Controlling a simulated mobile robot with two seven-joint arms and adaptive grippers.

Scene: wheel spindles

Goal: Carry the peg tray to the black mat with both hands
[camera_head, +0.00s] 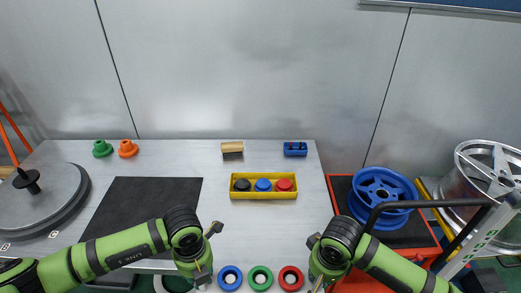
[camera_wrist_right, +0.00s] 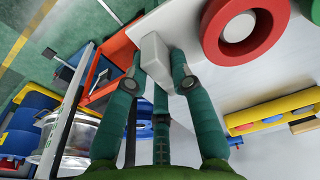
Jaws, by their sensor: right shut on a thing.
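The peg tray carries a blue ring (camera_head: 230,278), a green ring (camera_head: 261,279) and a red ring (camera_head: 291,278) on pale pegs, at the bottom middle of the head view. My right gripper (camera_wrist_right: 158,62) is shut on the tray's white end handle (camera_wrist_right: 155,52), beside the red ring. In the head view my right gripper (camera_head: 318,283) is at the tray's right end. My left gripper (camera_head: 204,281) is at its left end, beside the blue ring; its fingers are too small to read. The black mat (camera_head: 145,205) lies bare on the table to the left.
A yellow bin (camera_head: 263,195) with black, blue and red parts stands mid-table. A brush (camera_head: 232,147) and a blue block (camera_head: 295,149) lie behind it. Green (camera_head: 102,148) and orange (camera_head: 128,148) parts stand back left. A grey disc (camera_head: 70,213) is left of the mat.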

